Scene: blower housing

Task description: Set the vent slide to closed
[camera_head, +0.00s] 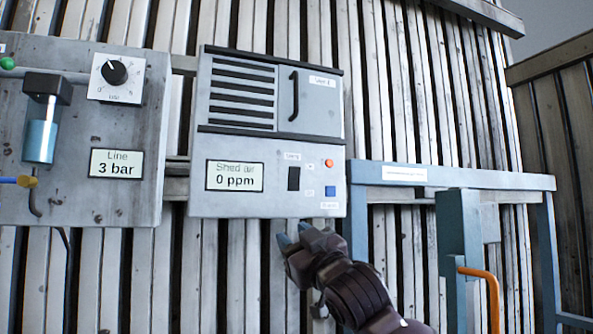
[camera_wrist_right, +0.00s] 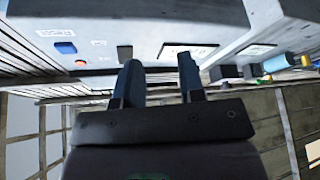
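The vent sits in the upper half of a grey wall unit in the head view. Its dark slots (camera_head: 240,95) show uncovered on the left. The vent slide (camera_head: 318,105), a grey plate with a dark upright handle (camera_head: 293,96), stands at the right of the slots. A small label is on the plate. My right gripper (camera_head: 294,235) is just below the unit's lower edge, apart from the slide. Its two fingers stand apart with nothing between them, as the right wrist view (camera_wrist_right: 158,78) shows. My left gripper is in neither view.
A gauge panel (camera_head: 120,130) is at left. A blue-grey frame (camera_head: 450,178) stands at right.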

